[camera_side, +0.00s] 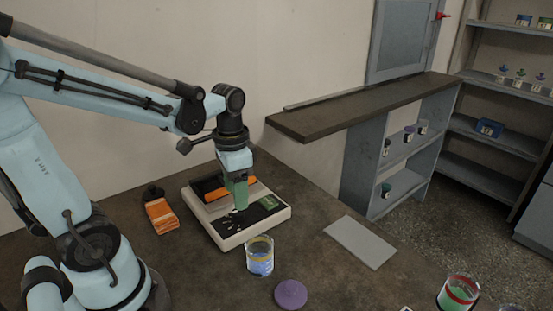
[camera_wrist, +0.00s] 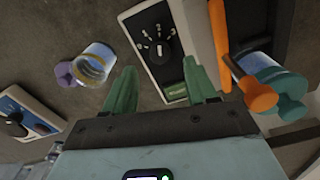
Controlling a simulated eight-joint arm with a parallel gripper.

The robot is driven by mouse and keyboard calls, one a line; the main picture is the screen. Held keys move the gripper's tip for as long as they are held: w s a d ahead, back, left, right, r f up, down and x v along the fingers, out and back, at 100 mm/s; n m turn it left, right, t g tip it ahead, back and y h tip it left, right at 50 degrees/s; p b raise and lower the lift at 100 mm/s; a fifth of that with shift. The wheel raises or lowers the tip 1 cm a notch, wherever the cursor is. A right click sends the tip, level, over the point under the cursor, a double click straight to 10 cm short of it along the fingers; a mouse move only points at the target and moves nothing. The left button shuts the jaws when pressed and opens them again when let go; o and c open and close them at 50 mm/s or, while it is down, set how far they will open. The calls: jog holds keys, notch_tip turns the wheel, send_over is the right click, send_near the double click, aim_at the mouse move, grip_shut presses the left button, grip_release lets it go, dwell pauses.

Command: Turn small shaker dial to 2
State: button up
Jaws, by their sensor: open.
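The small shaker (camera_side: 226,236) is a cream box on the brown bench, with a black and orange top part. The dial's pointer is too small to read surely. My gripper (camera_side: 240,207) points down over the shaker in the side view, its green fingers hiding part of the panel. In the wrist view my gripper (camera_wrist: 159,66) is open and empty, its fingers apart on either side of the dial's line.
A glass beaker with blue contents (camera_side: 260,257) stands close in front of the shaker. A purple lid (camera_side: 290,294), a grey plate (camera_side: 360,242) and an orange-labelled bottle (camera_side: 161,216) lie around. Another device with a dark knob (camera_wrist: 15,126) shows at left in the wrist view.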

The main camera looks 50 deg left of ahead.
notch_tip(320, 180, up, 7)
dwell(0.4)
jog(key=w+d+f+n+t, duration=0.1)
jog(key=d+f+n+t, duration=0.1)
jog(key=d+t, duration=0.4)
jog(key=shift+w+f+n+t, duration=0.25)
jog(key=shift+f+n+t, duration=0.05)
jog(key=shift+f+t, duration=0.3)
dwell(0.8)
